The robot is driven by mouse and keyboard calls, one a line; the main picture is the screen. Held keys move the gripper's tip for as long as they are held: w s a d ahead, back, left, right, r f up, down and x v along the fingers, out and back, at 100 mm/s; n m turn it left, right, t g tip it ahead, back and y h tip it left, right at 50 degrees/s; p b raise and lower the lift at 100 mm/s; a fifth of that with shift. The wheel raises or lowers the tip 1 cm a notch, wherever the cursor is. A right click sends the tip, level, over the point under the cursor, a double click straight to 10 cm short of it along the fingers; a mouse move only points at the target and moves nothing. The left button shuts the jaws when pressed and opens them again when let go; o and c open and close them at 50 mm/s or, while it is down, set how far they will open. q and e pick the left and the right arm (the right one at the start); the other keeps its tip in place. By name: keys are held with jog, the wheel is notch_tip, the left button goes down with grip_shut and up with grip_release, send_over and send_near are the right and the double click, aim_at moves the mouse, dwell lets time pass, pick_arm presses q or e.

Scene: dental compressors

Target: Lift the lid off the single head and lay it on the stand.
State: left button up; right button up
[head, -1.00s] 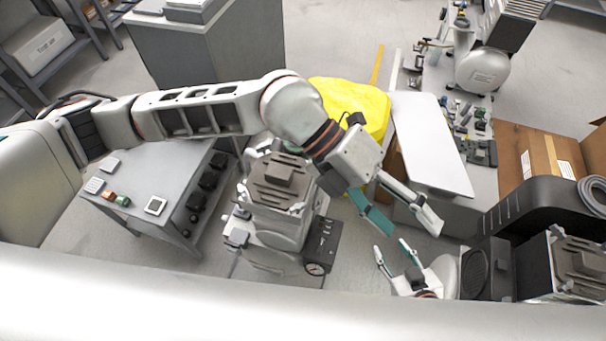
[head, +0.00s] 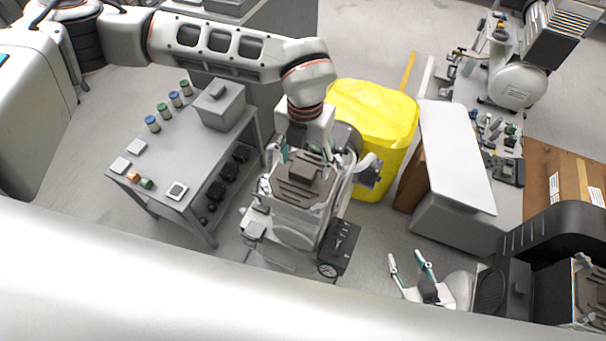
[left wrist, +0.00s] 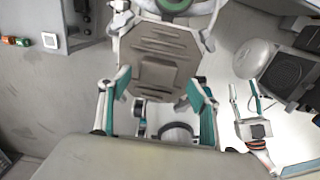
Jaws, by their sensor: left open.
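The single head compressor (head: 292,235) stands on the floor in the middle of the head view. Its grey ribbed lid (head: 289,190) lies on top, with a raised block handle (head: 305,172) at its centre; the lid also shows in the left wrist view (left wrist: 160,40). My left gripper (head: 306,154) is open over the lid, with its teal-padded fingers on either side of the handle; I cannot tell whether they touch it. A white flat-topped stand (head: 455,150) is to the right, its top bare. My right gripper (head: 405,257) is open and empty at lower right.
A yellow covered object (head: 375,115) stands behind the compressor. A grey table (head: 160,170) with several jars and a grey box (head: 219,105) is on the left. A cardboard box (head: 565,175) and another machine (head: 588,285) are on the right.

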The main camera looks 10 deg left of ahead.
aim_at(303, 169)
pick_arm(q)
jog(key=f, duration=0.4)
jog(key=shift+a, duration=0.2)
jog(key=c, duration=1.8)
jog(key=shift+o, duration=0.2)
jog(key=shift+r, duration=0.15)
